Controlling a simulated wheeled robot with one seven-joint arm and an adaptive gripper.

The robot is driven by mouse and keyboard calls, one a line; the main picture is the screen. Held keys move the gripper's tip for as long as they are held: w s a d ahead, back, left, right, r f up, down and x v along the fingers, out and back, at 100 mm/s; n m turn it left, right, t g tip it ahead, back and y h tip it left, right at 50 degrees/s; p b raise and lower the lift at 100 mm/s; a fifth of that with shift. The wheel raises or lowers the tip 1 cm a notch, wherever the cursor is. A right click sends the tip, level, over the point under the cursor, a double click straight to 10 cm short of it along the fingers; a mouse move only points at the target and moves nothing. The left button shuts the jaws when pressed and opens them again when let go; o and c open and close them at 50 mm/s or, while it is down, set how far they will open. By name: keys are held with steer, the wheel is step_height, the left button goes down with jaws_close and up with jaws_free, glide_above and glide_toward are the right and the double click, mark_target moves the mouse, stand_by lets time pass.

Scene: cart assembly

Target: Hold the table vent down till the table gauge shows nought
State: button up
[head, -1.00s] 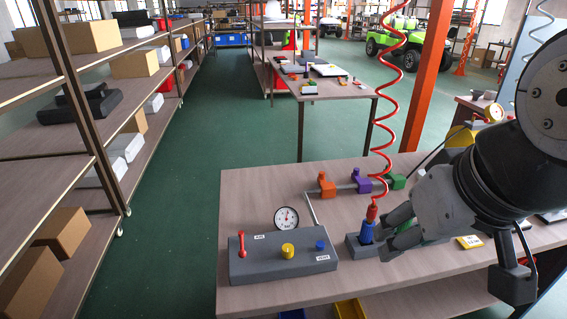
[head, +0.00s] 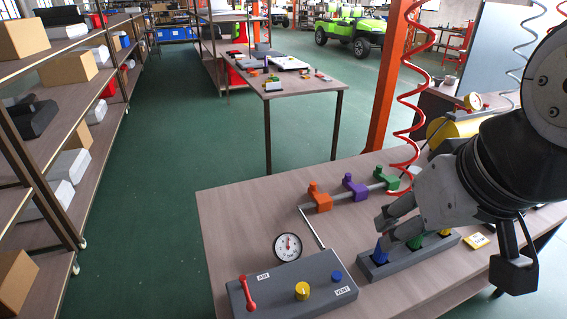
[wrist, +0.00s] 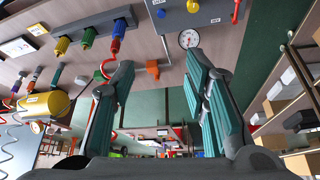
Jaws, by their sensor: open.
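The table vent is a small blue button (head: 336,276) beside a VENT label on the grey control box (head: 318,297). It also shows in the wrist view (wrist: 160,14). The table gauge (head: 287,247) is a round white dial behind the box, and it shows in the wrist view (wrist: 189,39); its needle is too small to read surely. My gripper (head: 386,217) is open and empty, above and behind the coupler rack, right of the vent and apart from it. In the wrist view, open fingers (wrist: 158,78) spread below the box.
The box also has a red AIR lever (head: 247,292) and a yellow knob (head: 302,291). A rack (head: 372,272) of blue, green and yellow couplers stands right of the box. A red coiled hose (head: 408,110) hangs near my gripper. Orange, purple and green valves (head: 354,186) line a pipe behind.

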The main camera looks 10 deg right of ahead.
steer(key=shift+c, duration=0.5)
jaws_close()
stand_by(1.0)
